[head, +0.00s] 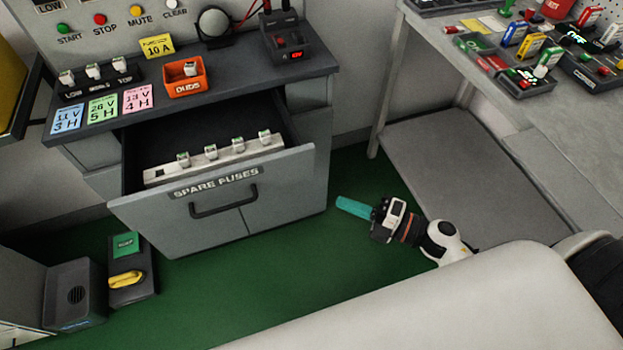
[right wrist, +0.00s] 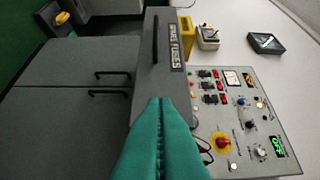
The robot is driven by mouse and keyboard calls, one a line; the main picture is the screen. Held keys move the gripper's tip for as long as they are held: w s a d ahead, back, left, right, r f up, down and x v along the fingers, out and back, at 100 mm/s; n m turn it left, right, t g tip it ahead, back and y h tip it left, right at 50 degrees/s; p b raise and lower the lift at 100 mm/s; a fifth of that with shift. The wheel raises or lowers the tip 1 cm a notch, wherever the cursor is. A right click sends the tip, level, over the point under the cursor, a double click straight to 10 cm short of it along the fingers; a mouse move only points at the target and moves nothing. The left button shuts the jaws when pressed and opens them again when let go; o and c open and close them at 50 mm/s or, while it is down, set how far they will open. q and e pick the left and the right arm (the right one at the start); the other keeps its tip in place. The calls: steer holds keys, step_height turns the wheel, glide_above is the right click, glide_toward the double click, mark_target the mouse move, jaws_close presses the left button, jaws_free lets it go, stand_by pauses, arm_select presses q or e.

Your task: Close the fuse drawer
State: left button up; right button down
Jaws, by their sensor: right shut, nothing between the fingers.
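The fuse drawer, labelled SPARE FUSES, is pulled out of the grey cabinet, with its front panel (head: 240,191) and dark bar handle (head: 224,202) toward me. Inside it a pale strip (head: 160,173) holds several small fuses. My right gripper (head: 340,203) has teal fingers, which are shut and empty. It is to the right of the drawer front, apart from it in the head view. In the right wrist view the shut fingertips (right wrist: 162,99) overlap the drawer front (right wrist: 147,75); I cannot tell the gap there. My left gripper is not in view.
The cabinet top holds an orange DUDS bin (head: 187,84) and coloured cards (head: 102,109). A dark box (head: 75,295) and a scrap bin (head: 130,290) stand at the lower left. A bench (head: 450,40) with parts is at the right. Green floor (head: 290,265) lies clear before the drawer.

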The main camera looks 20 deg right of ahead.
steer(key=x, duration=0.3)
steer(key=w+d+p+x, duration=0.1)
steer(key=x, duration=0.6)
steer(key=shift+w+d, duration=0.25)
steer(key=shift+w, duration=0.6)
